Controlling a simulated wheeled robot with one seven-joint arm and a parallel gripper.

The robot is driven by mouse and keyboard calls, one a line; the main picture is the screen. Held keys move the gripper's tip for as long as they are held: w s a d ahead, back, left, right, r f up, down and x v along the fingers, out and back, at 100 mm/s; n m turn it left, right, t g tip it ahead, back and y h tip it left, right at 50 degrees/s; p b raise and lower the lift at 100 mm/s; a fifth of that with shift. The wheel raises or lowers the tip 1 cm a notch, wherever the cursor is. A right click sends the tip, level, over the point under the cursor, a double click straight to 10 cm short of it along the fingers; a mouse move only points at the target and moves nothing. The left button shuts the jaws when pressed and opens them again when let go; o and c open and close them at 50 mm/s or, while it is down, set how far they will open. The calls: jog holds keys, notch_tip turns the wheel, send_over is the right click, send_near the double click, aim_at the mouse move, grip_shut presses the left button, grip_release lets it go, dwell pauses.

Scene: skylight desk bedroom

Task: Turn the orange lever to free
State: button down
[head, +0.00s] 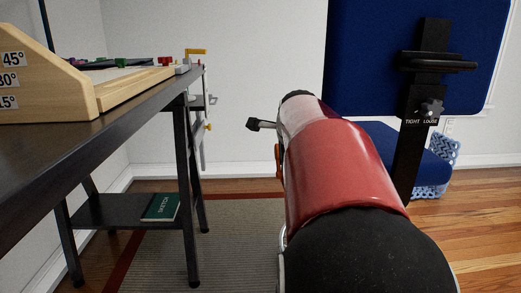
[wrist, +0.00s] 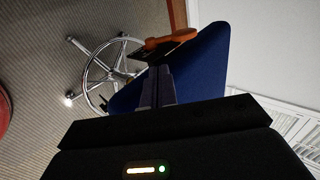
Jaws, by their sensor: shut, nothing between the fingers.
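The orange lever (wrist: 172,39) shows in the wrist view at the edge of the blue chair seat (wrist: 207,70), just beyond my fingertips. It has a rounded orange paddle and a darker part beneath it. My gripper (wrist: 158,70) is shut and empty, its tips close to the lever; I cannot tell whether they touch. In the head view my red arm hides the gripper. A small orange piece (head: 279,160) shows at the arm's left edge; I cannot tell if it is the lever. The lever's markings are not readable.
The chair's blue backrest (head: 365,60) stands right, with a knob (head: 431,108) marked TIGHT and LOOSE. The chrome chair base (wrist: 105,65) shows in the wrist view. A dark desk (head: 95,140) is at left, holding a wooden angle block (head: 40,85). Rug floor lies between.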

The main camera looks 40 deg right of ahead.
aim_at(278, 159)
jog(key=x, duration=0.7)
jog(key=w+r+x, duration=0.1)
jog(key=x, duration=0.2)
jog(key=shift+w+d+f, duration=0.1)
jog(key=shift+w+d, duration=0.1)
jog(key=shift+d, duration=0.15)
jog(key=shift+w+d, duration=0.3)
jog(key=shift+w, duration=0.25)
